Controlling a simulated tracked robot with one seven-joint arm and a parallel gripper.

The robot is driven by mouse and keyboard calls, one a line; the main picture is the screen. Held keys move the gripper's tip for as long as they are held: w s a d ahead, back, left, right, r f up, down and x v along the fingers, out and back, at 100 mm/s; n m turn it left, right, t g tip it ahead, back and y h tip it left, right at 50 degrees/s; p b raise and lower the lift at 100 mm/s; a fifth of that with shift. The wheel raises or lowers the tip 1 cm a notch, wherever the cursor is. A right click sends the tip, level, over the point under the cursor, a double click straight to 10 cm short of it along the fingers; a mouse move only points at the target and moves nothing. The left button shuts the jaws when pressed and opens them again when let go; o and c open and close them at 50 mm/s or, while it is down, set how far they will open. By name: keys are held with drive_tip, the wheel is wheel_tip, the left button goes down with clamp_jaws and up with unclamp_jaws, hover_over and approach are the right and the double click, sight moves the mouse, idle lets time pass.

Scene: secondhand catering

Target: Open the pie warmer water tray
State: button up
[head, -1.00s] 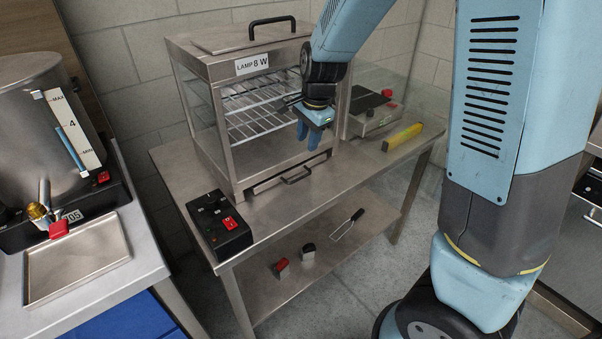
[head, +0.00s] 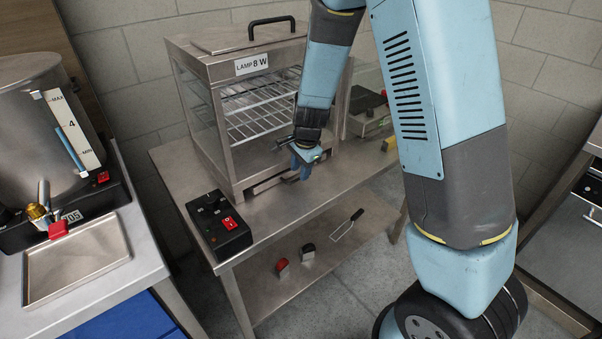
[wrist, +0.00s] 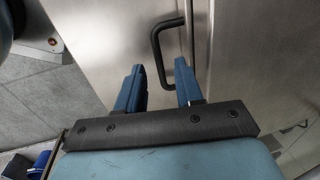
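The pie warmer (head: 222,85) is a steel, glass-sided cabinet on a steel table. Its water tray (head: 262,186) is a low front at the cabinet's base, and it looks shut. The tray's dark bar handle (wrist: 156,48) shows in the wrist view just beyond my fingertips, roughly in line with the gap between them. In the head view my fingers largely cover the handle. My gripper (wrist: 158,68) is open, with blue fingers apart and nothing held between them. In the head view my gripper (head: 302,168) is low at the warmer's front, near the handle; contact cannot be told.
A black control box (head: 218,222) with a red switch stands on the table's front left. A scale-like device (head: 368,112) is behind my arm at the right. The lower shelf (head: 325,245) holds small items. An urn (head: 45,130) stands at the left.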

drive_tip(key=shift+w+a+f, duration=0.1)
drive_tip(key=shift+w+f, duration=0.1)
drive_tip(key=shift+f, duration=0.9)
clamp_jaws()
drive_tip(key=shift+w+a+r, duration=0.1)
drive_tip(key=shift+a+r, duration=0.05)
idle(0.6)
